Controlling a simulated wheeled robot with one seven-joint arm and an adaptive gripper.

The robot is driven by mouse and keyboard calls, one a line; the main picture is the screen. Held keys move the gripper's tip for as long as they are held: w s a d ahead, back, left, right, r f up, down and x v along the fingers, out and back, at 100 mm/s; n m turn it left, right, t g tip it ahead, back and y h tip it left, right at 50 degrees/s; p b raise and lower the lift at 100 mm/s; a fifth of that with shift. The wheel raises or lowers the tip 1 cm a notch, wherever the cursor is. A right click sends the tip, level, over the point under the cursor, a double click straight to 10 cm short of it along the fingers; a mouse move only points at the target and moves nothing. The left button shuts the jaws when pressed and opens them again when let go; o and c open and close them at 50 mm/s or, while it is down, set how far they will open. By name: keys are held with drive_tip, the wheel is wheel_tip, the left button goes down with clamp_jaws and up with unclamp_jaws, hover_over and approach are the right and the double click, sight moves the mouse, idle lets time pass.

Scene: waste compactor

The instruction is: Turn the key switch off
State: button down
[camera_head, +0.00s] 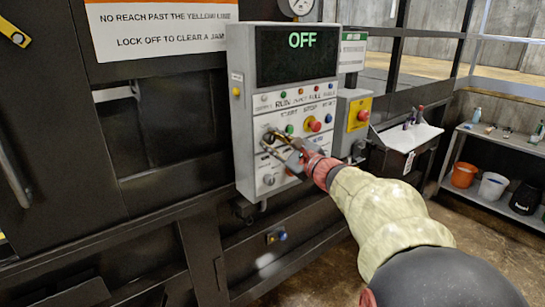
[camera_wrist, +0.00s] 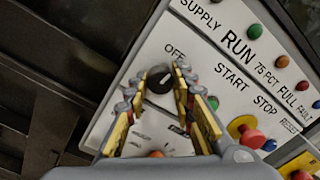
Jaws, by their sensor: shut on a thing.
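The key switch (camera_wrist: 158,84) is a round black knob on the sloped face of the grey control panel (camera_head: 240,110). The OFF label (camera_wrist: 175,52) is printed just above it in the wrist view. My gripper (camera_wrist: 158,88) has one finger on each side of the knob, closed on it at the fingertips. In the head view my gripper (camera_head: 271,142) reaches the lower left of the panel and largely hides the switch. The dark display (camera_head: 298,54) at the top of the panel reads OFF in green.
A red stop button (camera_head: 315,126) and a green start button (camera_head: 289,129) sit close to the gripper. A yellow box with a red button (camera_head: 360,115) is to the right. Shelves with buckets (camera_head: 493,187) stand at the far right.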

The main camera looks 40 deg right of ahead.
sight(265, 104)
drive_tip(key=shift+f+n+b, duration=0.15)
drive_tip(key=shift+n+b, duration=0.65)
drive_tip(key=shift+b, duration=0.35)
drive_tip(key=c, duration=1.6)
unclamp_jaws()
drive_tip(key=shift+o, duration=0.5)
wheel_tip(265, 104, up, 10)
drive_tip(key=shift+r, duration=0.15)
